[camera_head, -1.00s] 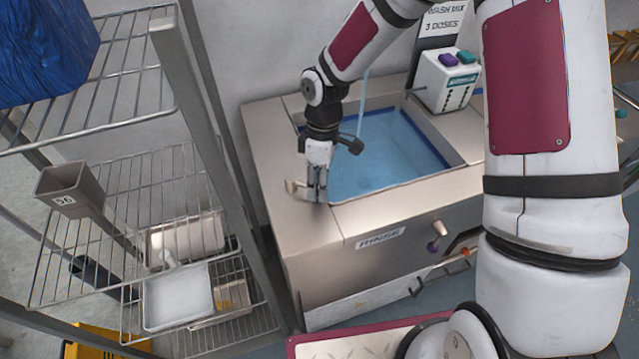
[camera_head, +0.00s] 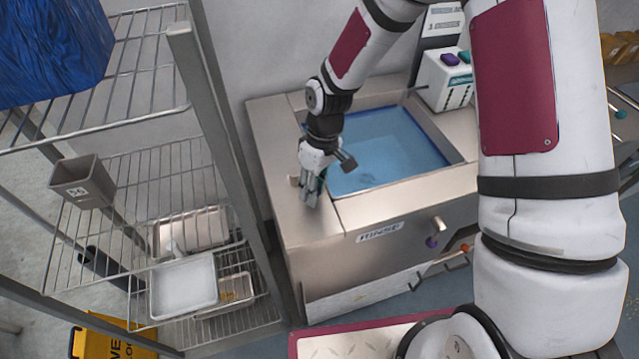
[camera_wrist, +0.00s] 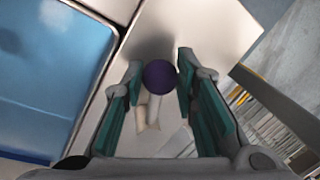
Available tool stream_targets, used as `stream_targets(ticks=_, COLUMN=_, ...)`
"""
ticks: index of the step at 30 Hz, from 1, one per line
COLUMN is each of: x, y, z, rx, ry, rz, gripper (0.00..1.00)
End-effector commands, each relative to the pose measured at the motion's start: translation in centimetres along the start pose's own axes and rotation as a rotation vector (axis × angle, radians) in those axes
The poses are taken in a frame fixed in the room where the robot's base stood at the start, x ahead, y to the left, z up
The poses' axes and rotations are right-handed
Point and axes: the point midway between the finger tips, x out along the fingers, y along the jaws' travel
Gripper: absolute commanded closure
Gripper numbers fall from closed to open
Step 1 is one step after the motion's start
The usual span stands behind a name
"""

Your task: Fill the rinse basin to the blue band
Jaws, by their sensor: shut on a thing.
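The rinse basin (camera_head: 400,185) is a steel sink set in a counter with a "RINSE" label on its front. Pale blue water (camera_head: 385,150) covers its floor, and a dark blue band (camera_head: 425,133) shows along the inner wall just above the water at the right. The exact gap between them is too small to tell. My gripper (camera_head: 311,195) is at the counter left of the basin, tilted, with its fingers around a purple-knobbed pale lever (camera_wrist: 159,77). In the wrist view the knob sits between the green finger pads. In the head view my gripper mostly hides the lever.
A white dispenser (camera_head: 445,80) with purple and green buttons stands at the basin's back right. A second purple knob (camera_head: 432,242) is on the counter front. A wire rack (camera_head: 190,120) with a grey tub (camera_head: 83,182) and trays stands close on the left.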

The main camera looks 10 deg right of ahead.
Motion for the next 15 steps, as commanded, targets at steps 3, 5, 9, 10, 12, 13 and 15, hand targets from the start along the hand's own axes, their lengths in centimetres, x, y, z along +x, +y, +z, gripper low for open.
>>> stream_targets(ticks=3, x=0.0, y=-0.8, z=-0.1, rx=0.096, ry=0.019, rz=0.001, gripper=1.0)
stream_targets(ticks=5, x=0.1, y=-1.2, z=-0.2, rx=0.142, ry=0.029, rz=0.001, gripper=1.0)
stream_targets(ticks=9, x=0.2, y=-1.8, z=-0.4, rx=0.236, ry=0.047, rz=0.001, gripper=1.0)
stream_targets(ticks=10, x=0.2, y=-1.9, z=-0.5, rx=0.253, ry=0.05, rz=0.001, gripper=1.0)
stream_targets(ticks=12, x=0.3, y=-2.1, z=-0.6, rx=0.29, ry=0.057, rz=0.001, gripper=1.0)
stream_targets(ticks=13, x=0.3, y=-2.2, z=-0.7, rx=0.303, ry=0.06, rz=0.001, gripper=1.0)
stream_targets(ticks=15, x=0.3, y=-2.3, z=-0.8, rx=0.33, ry=0.066, rz=0.001, gripper=1.0)
